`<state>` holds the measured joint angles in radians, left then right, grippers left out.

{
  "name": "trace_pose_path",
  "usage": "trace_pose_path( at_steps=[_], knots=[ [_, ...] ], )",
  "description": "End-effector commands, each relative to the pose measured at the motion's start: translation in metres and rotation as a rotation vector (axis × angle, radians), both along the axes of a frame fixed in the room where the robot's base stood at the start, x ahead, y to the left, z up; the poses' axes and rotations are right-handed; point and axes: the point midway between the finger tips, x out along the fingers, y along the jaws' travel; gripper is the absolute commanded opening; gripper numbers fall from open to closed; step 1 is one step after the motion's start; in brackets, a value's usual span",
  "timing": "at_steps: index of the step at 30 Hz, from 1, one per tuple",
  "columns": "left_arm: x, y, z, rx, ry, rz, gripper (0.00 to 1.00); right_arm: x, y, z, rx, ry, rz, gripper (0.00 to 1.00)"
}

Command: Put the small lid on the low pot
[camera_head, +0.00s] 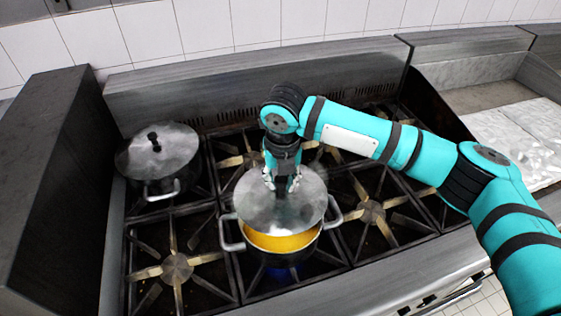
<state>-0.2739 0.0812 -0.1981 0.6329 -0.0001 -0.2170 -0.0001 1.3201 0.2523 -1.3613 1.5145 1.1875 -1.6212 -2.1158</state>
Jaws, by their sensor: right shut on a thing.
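The low pot (278,256) stands on a burner in the front middle of the stove, with yellow-orange contents and two side handles. The small lid (301,208), grey and round, is over the pot and covers most of its opening. A strip of the yellow contents shows along the near edge, so the lid is off-centre towards the back or raised; I cannot tell which. My right gripper (282,184) points down at the middle of the lid and is shut on its knob, which is mostly hidden by the fingers. My left gripper is not in view.
Another pot (166,190) with a grey lid (172,146) and dark knob stands on the back left burner. A dark panel (55,160) rises at the left. Burner grates (372,210) right of the low pot are empty. A backsplash (250,82) runs behind.

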Motion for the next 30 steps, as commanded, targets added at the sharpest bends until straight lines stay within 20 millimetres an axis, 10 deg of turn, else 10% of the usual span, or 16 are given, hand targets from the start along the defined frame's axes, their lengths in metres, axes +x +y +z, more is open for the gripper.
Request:
trace_pose_path(
  at_steps=[14,30],
  knots=[
    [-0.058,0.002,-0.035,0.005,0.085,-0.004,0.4,-0.001,0.0,-0.026,0.0,0.0,0.001,0.0],
    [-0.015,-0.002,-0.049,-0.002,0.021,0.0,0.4,-0.001,0.0,-0.057,0.001,0.0,0.0,0.0]
  ],
)
